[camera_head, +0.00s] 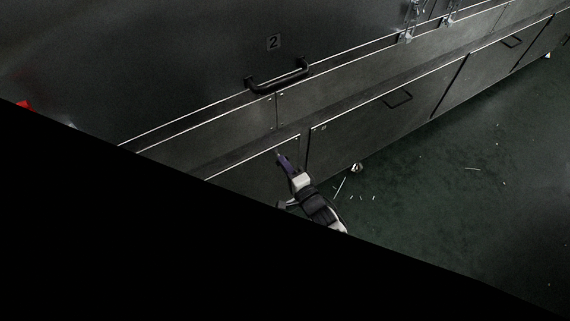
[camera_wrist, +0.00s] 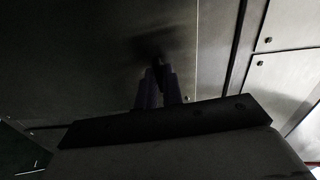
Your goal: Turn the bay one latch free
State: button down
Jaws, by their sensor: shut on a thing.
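My gripper (camera_head: 279,156) is at the lower grey panel (camera_head: 250,172) of the dryer, near that panel's right end. In the wrist view my gripper (camera_wrist: 158,75) is shut on a small dark latch (camera_wrist: 158,62) that stands out from a grey metal face. The latch is mostly hidden between the fingers, so its angle cannot be told. No bay one label is readable in either view.
A panel marked 2 (camera_head: 273,42) has a dark bar handle (camera_head: 278,77) above my gripper. Lower panels with dark handles (camera_head: 397,99) run to the right. Metal latches (camera_head: 408,32) show at the top. Green floor (camera_head: 450,190) with pale scraps is open.

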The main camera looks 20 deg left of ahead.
jog(key=shift+n+p, duration=0.6)
jog(key=shift+n, duration=7.9)
jog(key=c, duration=1.5)
grip_release()
jog(key=shift+c, duration=0.2)
